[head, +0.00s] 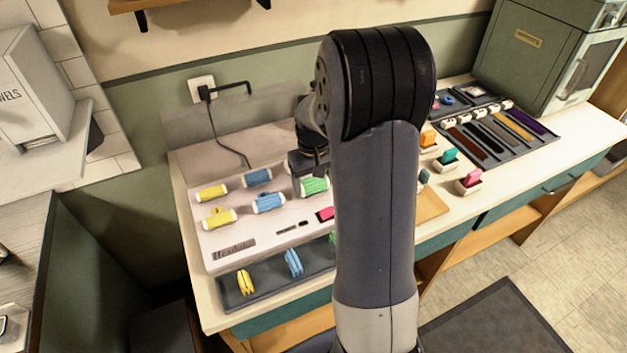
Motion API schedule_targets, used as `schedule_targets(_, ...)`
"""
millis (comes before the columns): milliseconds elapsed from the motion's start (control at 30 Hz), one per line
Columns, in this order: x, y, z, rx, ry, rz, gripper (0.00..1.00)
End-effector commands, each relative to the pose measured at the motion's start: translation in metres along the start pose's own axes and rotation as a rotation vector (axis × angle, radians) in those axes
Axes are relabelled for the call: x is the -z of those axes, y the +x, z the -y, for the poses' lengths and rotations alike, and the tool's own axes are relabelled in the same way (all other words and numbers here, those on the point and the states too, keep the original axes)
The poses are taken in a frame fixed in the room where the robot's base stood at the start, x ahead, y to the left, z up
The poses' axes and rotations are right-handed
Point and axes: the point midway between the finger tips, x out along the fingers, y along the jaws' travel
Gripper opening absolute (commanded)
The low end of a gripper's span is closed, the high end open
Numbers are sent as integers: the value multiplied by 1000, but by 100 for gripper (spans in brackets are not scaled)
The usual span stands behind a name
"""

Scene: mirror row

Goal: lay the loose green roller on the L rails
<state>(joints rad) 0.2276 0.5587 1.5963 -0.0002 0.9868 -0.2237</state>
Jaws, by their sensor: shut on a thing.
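A green roller (314,187) with white ends is on or just above the pale board (225,245), right of the blue rollers. My gripper (317,174) is directly over it and shut on it; my arm hides part of the grip. Whether the roller touches the board is unclear. Two yellow rollers (212,192) and two blue rollers (257,177) sit on the board in two rows. I cannot make out an L mark. My arm hides the board's right part.
A dark tray (268,293) in front holds yellow, blue and green pieces. A pink piece (325,214) lies on the board. Coloured blocks in holders (468,181) and a dark compartment tray (487,140) stand to the right. A black cable (232,140) hangs behind.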

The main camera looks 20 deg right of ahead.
Motion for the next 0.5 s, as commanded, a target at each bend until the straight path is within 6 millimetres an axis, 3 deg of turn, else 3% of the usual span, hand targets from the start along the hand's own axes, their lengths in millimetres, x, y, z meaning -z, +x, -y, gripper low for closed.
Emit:
schedule_targets(333, 0, 1, 0, 0, 0, 0, 46)
schedule_targets(367, 0, 1, 0, 0, 0, 0, 71)
schedule_targets(500, 0, 1, 0, 0, 0, 0, 82)
